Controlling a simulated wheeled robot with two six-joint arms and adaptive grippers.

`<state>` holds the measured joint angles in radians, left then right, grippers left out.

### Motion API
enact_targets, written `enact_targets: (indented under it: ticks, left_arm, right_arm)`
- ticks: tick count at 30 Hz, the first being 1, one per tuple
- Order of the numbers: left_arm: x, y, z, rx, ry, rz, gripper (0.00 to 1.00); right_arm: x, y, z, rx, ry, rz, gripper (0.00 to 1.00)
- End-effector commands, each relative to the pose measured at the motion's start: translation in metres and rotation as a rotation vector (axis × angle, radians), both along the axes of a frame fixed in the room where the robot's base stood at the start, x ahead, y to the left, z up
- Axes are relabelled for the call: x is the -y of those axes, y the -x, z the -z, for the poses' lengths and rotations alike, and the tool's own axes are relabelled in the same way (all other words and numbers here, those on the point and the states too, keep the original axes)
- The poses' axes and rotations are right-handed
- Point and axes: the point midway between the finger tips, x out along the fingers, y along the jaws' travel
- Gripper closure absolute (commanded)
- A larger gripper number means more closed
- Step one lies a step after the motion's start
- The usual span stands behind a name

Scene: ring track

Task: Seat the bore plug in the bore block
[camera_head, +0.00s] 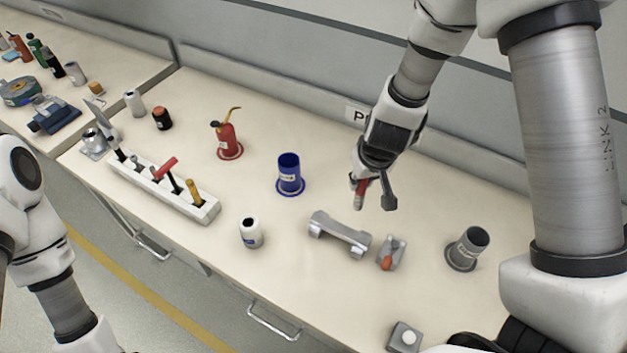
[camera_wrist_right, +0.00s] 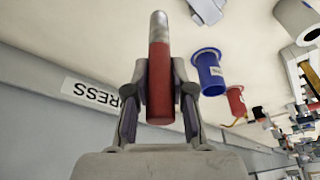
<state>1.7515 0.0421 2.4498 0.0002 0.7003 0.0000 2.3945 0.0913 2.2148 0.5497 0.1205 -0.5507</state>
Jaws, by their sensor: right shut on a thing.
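A slim rod with a red body and a silver rounded end, which looks like the bore plug (camera_wrist_right: 160,85), is clamped between the fingers of my right gripper (camera_head: 373,190). In the right wrist view its silver end points away from the gripper. In the head view the plug (camera_head: 361,194) hangs above the bench behind the grey cradle. I cannot tell for sure which thing is the bore block; a small grey block with a pale round top (camera_head: 405,338) sits at the bench's front edge. No open bore shows clearly. My left gripper is out of view.
A grey cradle (camera_head: 340,234), a small grey fixture with an orange knob (camera_head: 390,252) and a tilted grey cup (camera_head: 467,248) stand near the right gripper.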

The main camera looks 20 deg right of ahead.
Motion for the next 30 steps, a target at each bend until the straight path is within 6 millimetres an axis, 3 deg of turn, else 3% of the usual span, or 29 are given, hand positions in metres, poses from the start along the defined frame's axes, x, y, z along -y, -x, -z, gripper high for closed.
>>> enact_targets:
  ticks: [6,15,27,28,30]
  left_arm:
    - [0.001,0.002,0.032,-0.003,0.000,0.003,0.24]
    - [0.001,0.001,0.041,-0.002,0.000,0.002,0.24]
    - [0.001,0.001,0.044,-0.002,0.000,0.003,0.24]
    - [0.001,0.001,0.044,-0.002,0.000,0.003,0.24]
    - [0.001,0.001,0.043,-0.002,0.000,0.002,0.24]
  right_arm:
    - [0.004,0.007,0.049,-0.004,0.002,0.002,1.00]
    - [0.005,0.006,0.093,-0.004,0.002,0.003,1.00]
    - [0.005,0.006,0.103,-0.002,0.001,0.002,1.00]
    - [0.005,0.006,0.103,-0.002,0.001,0.002,0.74]
    - [0.005,0.006,0.102,-0.002,0.001,0.002,0.52]
